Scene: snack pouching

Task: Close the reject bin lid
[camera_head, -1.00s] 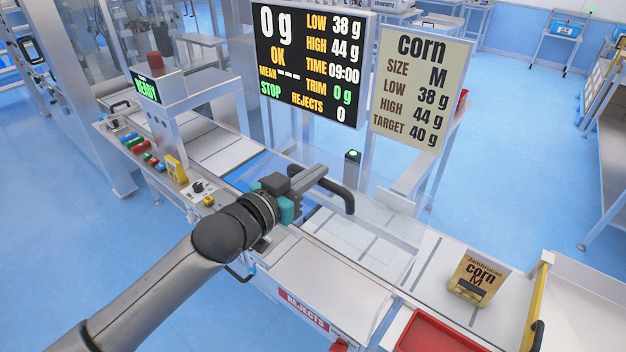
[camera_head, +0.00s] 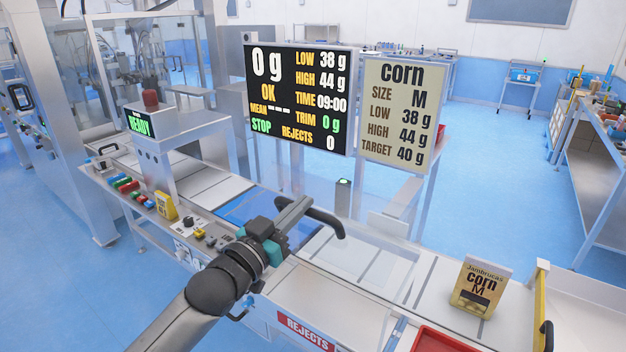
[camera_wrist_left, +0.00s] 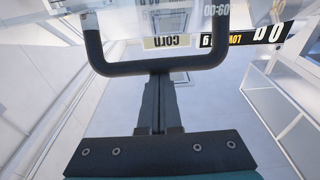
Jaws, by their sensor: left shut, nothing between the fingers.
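The reject bin shows at the bottom middle of the head view, marked by a red REJECTS label (camera_head: 305,331), with a pale flat panel (camera_head: 310,292) above it. A dark U-shaped handle (camera_head: 327,223) stands above the line, seemingly on a clear panel that is hard to make out. I cannot tell whether that panel is the bin's lid. My left gripper (camera_head: 294,213) is shut and empty beside this handle. In the left wrist view the handle (camera_wrist_left: 155,68) crosses just beyond my shut fingertips (camera_wrist_left: 158,80); contact is unclear. My right gripper is out of view.
A corn pouch (camera_head: 481,287) stands on the pale belt at the right. A red tray (camera_head: 447,342) is at the bottom edge, near a yellow-edged side wall (camera_head: 540,300). The display (camera_head: 299,98) and corn sign (camera_head: 403,110) stand behind the line.

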